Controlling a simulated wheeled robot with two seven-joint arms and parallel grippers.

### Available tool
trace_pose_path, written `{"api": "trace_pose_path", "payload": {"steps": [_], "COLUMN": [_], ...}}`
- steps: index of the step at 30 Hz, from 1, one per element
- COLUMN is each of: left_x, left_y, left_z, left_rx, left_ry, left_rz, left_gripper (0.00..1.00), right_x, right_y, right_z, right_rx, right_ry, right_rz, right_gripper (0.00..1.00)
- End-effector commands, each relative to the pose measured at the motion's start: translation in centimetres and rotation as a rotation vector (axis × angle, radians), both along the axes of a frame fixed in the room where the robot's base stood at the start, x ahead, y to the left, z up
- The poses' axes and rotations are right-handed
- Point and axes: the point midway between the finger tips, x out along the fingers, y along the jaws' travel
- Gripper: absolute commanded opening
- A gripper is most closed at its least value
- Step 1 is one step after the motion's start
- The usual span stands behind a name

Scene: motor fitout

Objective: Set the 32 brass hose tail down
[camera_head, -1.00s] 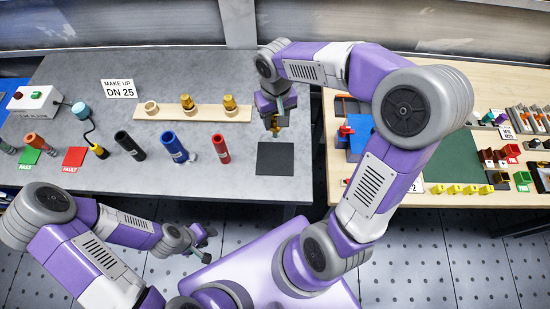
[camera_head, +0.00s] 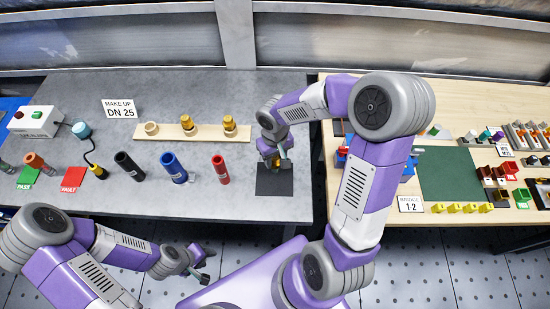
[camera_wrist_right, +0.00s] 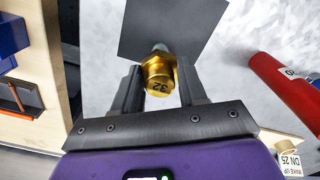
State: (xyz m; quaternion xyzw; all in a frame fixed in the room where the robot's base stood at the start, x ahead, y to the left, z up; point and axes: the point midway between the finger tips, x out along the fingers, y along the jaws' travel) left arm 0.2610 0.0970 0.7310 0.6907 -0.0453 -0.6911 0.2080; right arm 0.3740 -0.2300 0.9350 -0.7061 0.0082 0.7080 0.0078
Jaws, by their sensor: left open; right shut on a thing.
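The brass hose tail (camera_wrist_right: 159,78), with "32" on its end, sits between the fingers of my right gripper (camera_wrist_right: 160,90) in the right wrist view. In the head view my right gripper (camera_head: 273,160) is shut on it, low over the black square mat (camera_head: 274,186) on the grey bench. The mat also shows in the wrist view (camera_wrist_right: 172,22), beyond the hose tail. I cannot tell whether the hose tail touches the mat. My left gripper (camera_head: 198,267) is open and empty, in front of the bench's front edge.
A red cylinder (camera_head: 220,170) stands left of the mat, then a blue one (camera_head: 173,167) and a black one (camera_head: 129,166). Behind them a wooden rack (camera_head: 176,132) holds brass fittings. A second table (camera_head: 440,235) stands to the right, across a gap.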

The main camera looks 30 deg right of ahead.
Motion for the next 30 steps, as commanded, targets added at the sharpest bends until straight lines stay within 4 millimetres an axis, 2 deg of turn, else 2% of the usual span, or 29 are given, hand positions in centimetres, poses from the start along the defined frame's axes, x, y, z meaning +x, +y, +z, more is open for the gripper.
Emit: {"api": "trace_pose_path", "payload": {"steps": [11,12,16,26,30], "left_x": [0.0,0.0,0.0,0.0,0.0], "left_y": [0.0,0.0,0.0,0.0,0.0], "left_z": [-0.5,-0.4,-0.4,-0.2,0.4], "left_rx": [0.0,0.0,0.0,0.0,0.0], "left_ry": [0.0,0.0,0.0,0.0,0.0], "left_rz": [0.0,0.0,0.0,0.0,0.0], "left_gripper": [0.43,0.43,0.43,0.43,0.43], "right_x": [0.0,0.0,0.0,0.0,0.1], "right_y": [0.0,0.0,0.0,0.0,-0.1], "right_z": [-0.6,-0.5,-0.4,-0.3,1.2], "right_rx": [-0.001,-0.001,-0.001,-0.001,-0.002], "right_ry": [-0.002,-0.001,-0.001,-0.001,-0.005], "right_rz": [-0.001,-0.001,-0.001,-0.001,-0.003], "right_gripper": [0.0,0.46,0.66,0.67,0.67]}}
